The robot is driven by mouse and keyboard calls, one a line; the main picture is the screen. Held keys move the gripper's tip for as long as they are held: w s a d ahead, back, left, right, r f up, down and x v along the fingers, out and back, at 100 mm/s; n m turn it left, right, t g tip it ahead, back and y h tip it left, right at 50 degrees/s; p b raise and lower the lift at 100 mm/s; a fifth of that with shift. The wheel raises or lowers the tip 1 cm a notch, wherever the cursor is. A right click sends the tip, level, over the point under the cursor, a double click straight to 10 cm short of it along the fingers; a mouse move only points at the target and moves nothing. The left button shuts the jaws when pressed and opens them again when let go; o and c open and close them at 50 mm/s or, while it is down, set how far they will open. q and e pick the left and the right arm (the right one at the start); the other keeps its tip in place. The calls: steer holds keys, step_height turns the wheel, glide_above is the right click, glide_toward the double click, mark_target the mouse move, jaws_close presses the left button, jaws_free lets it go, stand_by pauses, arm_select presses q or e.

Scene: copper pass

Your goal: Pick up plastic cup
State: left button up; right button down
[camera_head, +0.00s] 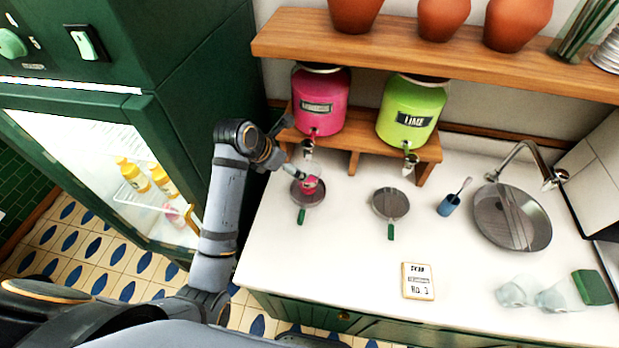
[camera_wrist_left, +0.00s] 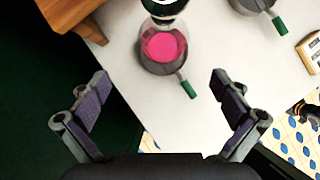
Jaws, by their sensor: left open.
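A clear plastic cup with pink liquid (camera_head: 310,186) stands on a round grey tray with a green handle (camera_head: 301,215), below the tap of the pink dispenser (camera_head: 321,100). In the left wrist view the cup's pink liquid (camera_wrist_left: 163,46) shows from above, partly covered by the dispenser tap. My left gripper (camera_head: 294,172) reaches in beside the cup in the head view. In the wrist view its fingers (camera_wrist_left: 158,98) are spread wide with nothing between them, and the cup lies ahead of them.
A green lime dispenser (camera_head: 410,108) stands to the right on the wooden stand, with an empty round tray (camera_head: 390,203) before it. Two clear cups (camera_head: 512,293) lie at the counter's front right. A small sign (camera_head: 417,281) lies mid-counter. A wooden shelf (camera_head: 400,48) overhangs the dispensers.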

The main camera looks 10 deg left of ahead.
mark_target(306, 171)
arm_select(q)
steer(key=x, duration=0.4)
steer(key=shift+w+d+f+p, duration=0.15)
steer(key=shift+w+d+p, duration=0.1)
steer(key=shift+p, duration=0.1)
steer(key=p+x, duration=0.1)
steer(key=x, duration=0.1)
steer(key=p+x, duration=0.1)
steer(key=x, duration=0.1)
steer(key=shift+w+d, duration=0.15)
steer(key=shift+d, duration=0.3)
steer(key=shift+w+f, duration=0.15)
steer(key=shift+f, duration=0.15)
steer(key=c, duration=1.6)
arm_select(e)
steer(key=r, duration=0.3)
steer(key=shift+a, duration=0.4)
arm_select(q)
steer(key=shift+r, duration=0.15)
